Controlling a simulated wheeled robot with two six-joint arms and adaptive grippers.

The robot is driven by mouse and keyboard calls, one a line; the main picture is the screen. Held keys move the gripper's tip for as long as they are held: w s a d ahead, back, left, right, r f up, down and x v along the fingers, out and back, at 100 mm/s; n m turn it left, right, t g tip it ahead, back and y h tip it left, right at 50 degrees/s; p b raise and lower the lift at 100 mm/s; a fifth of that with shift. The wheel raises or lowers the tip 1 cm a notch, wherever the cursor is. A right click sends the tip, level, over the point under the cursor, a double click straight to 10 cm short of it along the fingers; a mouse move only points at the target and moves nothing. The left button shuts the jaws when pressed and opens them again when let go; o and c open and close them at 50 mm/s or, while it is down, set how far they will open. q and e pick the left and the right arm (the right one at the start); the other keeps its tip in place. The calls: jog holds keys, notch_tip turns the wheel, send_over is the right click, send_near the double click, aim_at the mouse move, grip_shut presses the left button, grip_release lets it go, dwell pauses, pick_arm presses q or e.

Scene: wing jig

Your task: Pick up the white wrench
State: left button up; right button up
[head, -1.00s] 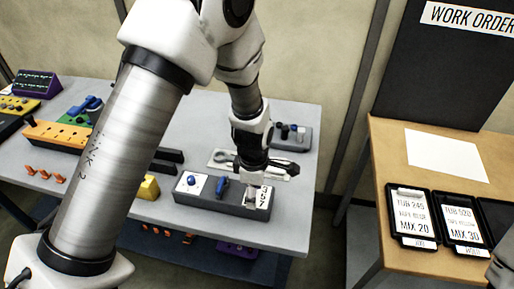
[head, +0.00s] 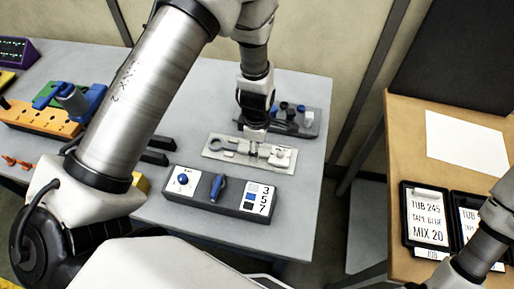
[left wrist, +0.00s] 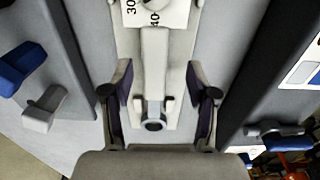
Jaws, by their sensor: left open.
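The white wrench (left wrist: 154,65) lies on a pale plate (head: 211,155). In the left wrist view its white shaft runs lengthwise between my fingers, with a dark-centred round end near the gripper base. My left gripper (left wrist: 159,85) is open, with one dark finger on each side of the shaft. I cannot tell whether the fingers touch it. In the head view my left gripper is over the plate and hides part of the wrench. A grey ring shape (head: 215,143) shows at the plate's left. My right gripper is out of view; only that arm shows at the right edge.
A grey box with a blue knob and a 3-5-7 label (head: 258,197) stands in front of the plate. A dark grey block with blue and dark parts (head: 302,122) stands behind. Black bars (head: 155,157) lie left. A wooden desk (head: 402,125) is at right.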

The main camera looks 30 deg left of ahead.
pick_arm(q)
jog(key=shift+w+a+f, duration=0.15)
jog(key=shift+w+f, duration=0.1)
jog(key=shift+f, duration=0.35)
jog(key=shift+w+a+f, duration=0.15)
jog(key=shift+w+f, duration=0.1)
jog(key=shift+f, duration=0.35)
jog(key=shift+s+d+r, duration=0.15)
jog(key=shift+c, duration=0.7)
jog(key=shift+s+d+r, duration=0.1)
jog(key=shift+s+r, duration=0.05)
jog(key=c, duration=0.5)
grip_shut()
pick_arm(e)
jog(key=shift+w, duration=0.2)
